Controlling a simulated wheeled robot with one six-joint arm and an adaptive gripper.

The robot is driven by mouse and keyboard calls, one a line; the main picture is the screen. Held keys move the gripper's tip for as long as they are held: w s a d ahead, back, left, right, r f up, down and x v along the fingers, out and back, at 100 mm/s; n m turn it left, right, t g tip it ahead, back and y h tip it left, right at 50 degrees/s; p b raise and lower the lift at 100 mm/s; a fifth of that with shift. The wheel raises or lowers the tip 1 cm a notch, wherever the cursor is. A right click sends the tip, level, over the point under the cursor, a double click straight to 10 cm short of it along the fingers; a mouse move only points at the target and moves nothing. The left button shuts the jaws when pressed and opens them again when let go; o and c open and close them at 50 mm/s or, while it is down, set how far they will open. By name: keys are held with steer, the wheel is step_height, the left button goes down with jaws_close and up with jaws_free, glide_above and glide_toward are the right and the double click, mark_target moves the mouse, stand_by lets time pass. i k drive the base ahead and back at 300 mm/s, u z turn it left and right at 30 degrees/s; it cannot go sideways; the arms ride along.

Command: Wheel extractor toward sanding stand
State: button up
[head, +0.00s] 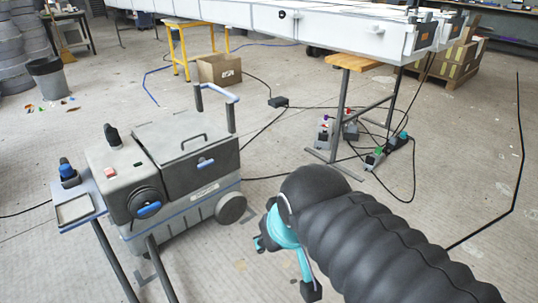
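The extractor (175,172) is a grey boxy machine on the floor at left in the head view. It has a lidded top, a dark round fitting with a blue grip, a visible wheel at its right and a tall blue-topped handle (218,93) at the back. My gripper (286,268), teal and black, is at the lower middle, right of the extractor and apart from it in the picture. Its fingertips are spread with nothing visible between them.
A long white mould (330,28) on supports crosses the back. A cardboard box (219,69), yellow trestle (180,50) and grey bin (47,78) stand behind. Cables and small plug boxes (372,158) lie on the floor at right. Floor between extractor and mould is partly clear.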

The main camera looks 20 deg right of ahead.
mark_target(192, 195)
steer(key=z, duration=0.7)
steer(key=k, duration=0.95)
steer(key=z, duration=0.8)
steer(key=i, duration=1.6)
steer(key=u, duration=0.25)
steer(key=i, duration=1.75)
steer(key=u, duration=1.3)
steer(key=i, duration=1)
steer(key=u, duration=1.4)
steer(key=i, duration=0.4)
steer(key=z, duration=1.1)
steer(key=k, duration=0.45)
steer(key=u, duration=0.9)
